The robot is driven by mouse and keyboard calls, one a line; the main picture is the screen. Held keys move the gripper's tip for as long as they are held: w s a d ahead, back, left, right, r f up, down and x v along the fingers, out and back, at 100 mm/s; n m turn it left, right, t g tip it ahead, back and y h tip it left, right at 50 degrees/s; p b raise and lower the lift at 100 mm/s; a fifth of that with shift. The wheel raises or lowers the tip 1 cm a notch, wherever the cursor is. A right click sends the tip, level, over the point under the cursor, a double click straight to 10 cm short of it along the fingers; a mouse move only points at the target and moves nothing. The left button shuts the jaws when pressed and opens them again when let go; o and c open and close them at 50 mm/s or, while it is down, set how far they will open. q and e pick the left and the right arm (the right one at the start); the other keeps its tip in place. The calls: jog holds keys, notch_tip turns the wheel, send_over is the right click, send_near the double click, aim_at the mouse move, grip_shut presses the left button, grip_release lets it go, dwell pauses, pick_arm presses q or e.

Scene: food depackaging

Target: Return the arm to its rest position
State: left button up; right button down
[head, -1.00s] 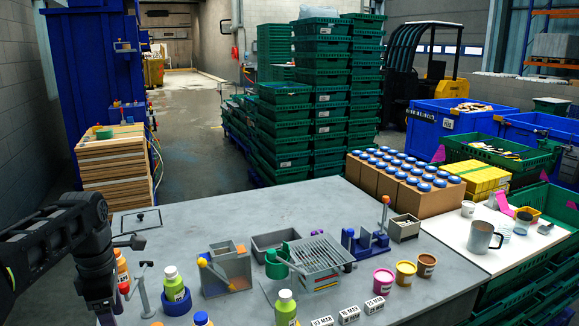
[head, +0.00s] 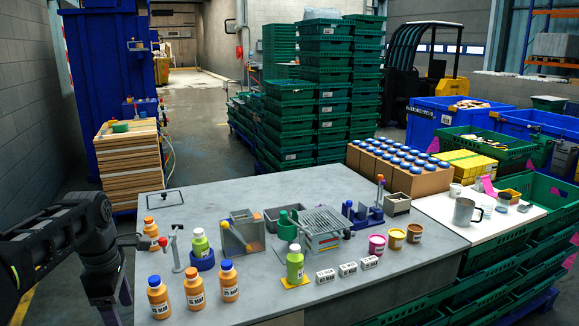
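My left arm (head: 75,235) comes in at the left edge, black, bent downward beside the table's left end. My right arm and gripper are not in view.
The grey table (head: 300,195) holds a green bottle (head: 295,264), a clear-sided box (head: 242,235), a grated tray (head: 325,230) and small tubs (head: 377,245). A metal stand with a red knob (head: 176,250) is near the arm. The table's back middle is clear.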

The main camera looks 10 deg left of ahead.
pick_arm(q)
jog(key=w+d+f+m+t+h, duration=0.1)
jog(key=w+d+f+m+t, duration=0.4)
jog(key=w+f+m, duration=0.4)
jog(key=s+d+f+m+h, duration=0.15)
jog(key=d+f+m, duration=0.45)
jog(key=d+f, duration=0.75)
jog(key=s+d+f+m+g, duration=0.1)
jog(key=s+d+f+m, duration=0.1)
jog(key=s+d+f, duration=0.35)
jog(key=s+d+f+m+g, duration=0.1)
jog(key=s+d+f+m, duration=0.1)
jog(key=s+f, duration=0.55)
jog(key=s+d+f+g, duration=0.1)
jog(key=s+d+f, duration=0.1)
jog(key=s, duration=0.3)
jog(key=s+d+f+g+h, duration=0.1)
jog(key=s+d+f, duration=0.1)
jog(key=s, duration=0.4)
jog(key=s+d+f+m+g, duration=0.1)
jog(key=s+d+f, duration=0.1)
jog(key=s, duration=0.3)
jog(key=shift+s+d+f+h, duration=0.25)
jog(key=shift+s+h, duration=0.05)
jog(key=shift+h, duration=0.05)
